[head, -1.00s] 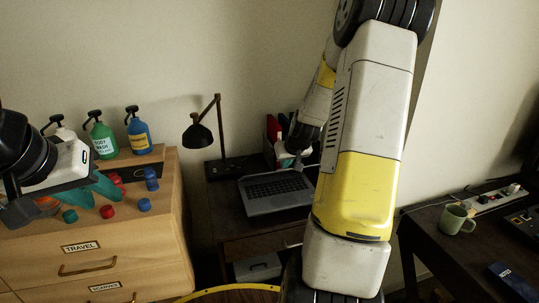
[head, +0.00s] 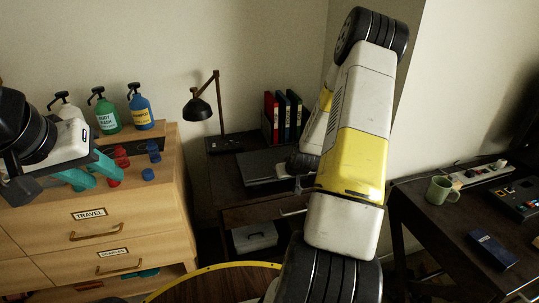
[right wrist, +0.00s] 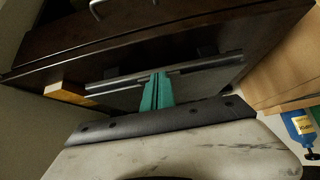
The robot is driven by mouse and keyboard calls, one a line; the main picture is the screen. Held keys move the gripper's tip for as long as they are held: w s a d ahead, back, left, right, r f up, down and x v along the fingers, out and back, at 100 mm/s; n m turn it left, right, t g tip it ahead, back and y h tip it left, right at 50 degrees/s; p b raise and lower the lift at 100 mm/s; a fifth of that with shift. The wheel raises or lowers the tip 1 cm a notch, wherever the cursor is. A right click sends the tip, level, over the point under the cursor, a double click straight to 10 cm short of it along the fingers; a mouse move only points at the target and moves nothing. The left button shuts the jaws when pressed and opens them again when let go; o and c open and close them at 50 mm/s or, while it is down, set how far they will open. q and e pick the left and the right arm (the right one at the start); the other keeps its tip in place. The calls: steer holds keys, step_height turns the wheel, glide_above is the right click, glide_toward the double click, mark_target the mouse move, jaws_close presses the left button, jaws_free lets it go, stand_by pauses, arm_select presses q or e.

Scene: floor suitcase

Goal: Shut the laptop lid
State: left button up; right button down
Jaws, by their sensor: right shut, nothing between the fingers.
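The laptop (head: 262,167) lies on the dark desk (head: 222,180) at the back. Its dark grey lid is down, flat or nearly flat over the base, and the keyboard is covered. In the right wrist view the laptop (right wrist: 205,84) shows nearly edge-on; I cannot tell whether a thin gap is left. My right gripper (right wrist: 155,90) is shut with nothing between its teal fingers, its tips at the lid; contact is not certain. In the head view my right arm mostly hides it. My left gripper (head: 92,174) is open, with teal fingers apart, above the wooden dresser (head: 172,190).
A lamp (head: 200,108) and several binders (head: 282,115) stand behind the laptop. Pump bottles (head: 107,115) and small caps (head: 148,174) are on the dresser. A green mug (head: 440,190) and a power strip (head: 482,175) are on the right table.

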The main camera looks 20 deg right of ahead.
step_height(320, 180, down, 3)
steer(key=shift+s+f, duration=0.15)
stand_by(0.6)
